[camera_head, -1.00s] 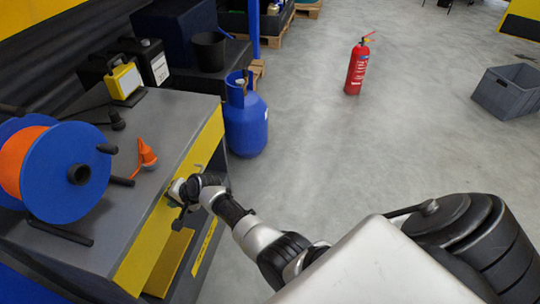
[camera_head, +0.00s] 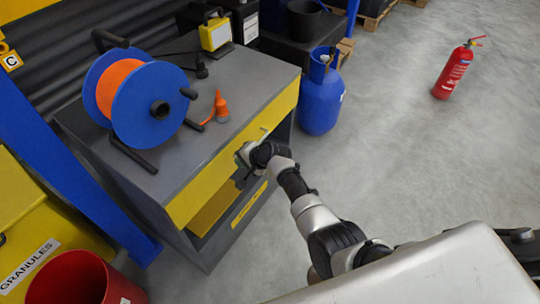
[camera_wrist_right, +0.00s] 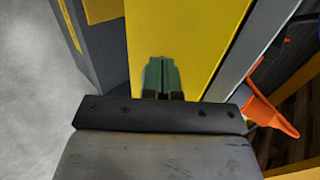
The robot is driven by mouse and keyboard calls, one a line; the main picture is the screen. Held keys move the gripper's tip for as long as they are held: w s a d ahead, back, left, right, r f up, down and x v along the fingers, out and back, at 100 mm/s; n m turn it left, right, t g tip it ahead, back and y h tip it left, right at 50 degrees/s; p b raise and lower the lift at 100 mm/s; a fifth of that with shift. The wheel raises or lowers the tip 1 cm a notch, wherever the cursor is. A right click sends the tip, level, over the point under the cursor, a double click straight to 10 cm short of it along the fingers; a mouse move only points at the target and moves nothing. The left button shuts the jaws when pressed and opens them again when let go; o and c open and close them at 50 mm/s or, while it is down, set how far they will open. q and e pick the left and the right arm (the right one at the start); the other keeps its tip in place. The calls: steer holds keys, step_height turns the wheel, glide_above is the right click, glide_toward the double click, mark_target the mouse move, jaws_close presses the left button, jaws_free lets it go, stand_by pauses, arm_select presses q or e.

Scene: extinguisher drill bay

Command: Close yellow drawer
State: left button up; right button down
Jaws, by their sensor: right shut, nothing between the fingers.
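The yellow drawer (camera_head: 202,192) is the long yellow front just under the grey top of the workbench. It looks almost flush with the bench edge; I cannot tell whether a small gap is left. My right gripper (camera_head: 243,155) is at this front, near its middle, with the fingers shut and empty. In the right wrist view the green fingertips (camera_wrist_right: 160,75) point at the yellow front (camera_wrist_right: 185,35) and seem against it or very close; contact is not clear. My left gripper is not in view.
The grey workbench (camera_head: 240,90) carries a blue and orange reel (camera_head: 150,105) and an orange plug (camera_head: 220,106). A blue gas bottle (camera_head: 320,98) stands beyond its far end. A red bucket (camera_head: 70,280) is at the lower left. Open floor (camera_head: 390,150) lies to the right.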

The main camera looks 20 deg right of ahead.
steer(key=shift+p+v, duration=0.9)
steer(key=shift+v, duration=4.25)
steer(key=s+d+f+n+g+h, duration=0.2)
steer(key=s+f, duration=0.7)
steer(key=f, duration=0.3)
steer(key=s+d+f+n+g+h, duration=0.1)
steer(key=s+d+f+n+h, duration=0.15)
steer(key=s+f, duration=0.8)
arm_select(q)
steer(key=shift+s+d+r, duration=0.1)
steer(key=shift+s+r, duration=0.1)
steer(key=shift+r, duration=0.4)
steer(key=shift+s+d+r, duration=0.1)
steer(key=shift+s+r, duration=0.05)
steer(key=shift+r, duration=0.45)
arm_select(e)
steer(key=s+d+f+n+g, duration=0.1)
steer(key=s+f, duration=0.3)
steer(key=s, duration=0.6)
steer(key=s+d+f+n+g+h, duration=0.1)
steer(key=s+f+n, duration=0.3)
steer(key=s, duration=0.5)
steer(key=s+d+f+n+g, duration=0.1)
steer(key=s+d+f+n, duration=0.2)
steer(key=s+f, duration=0.3)
steer(key=s, duration=0.4)
steer(key=shift+s+d, duration=0.4)
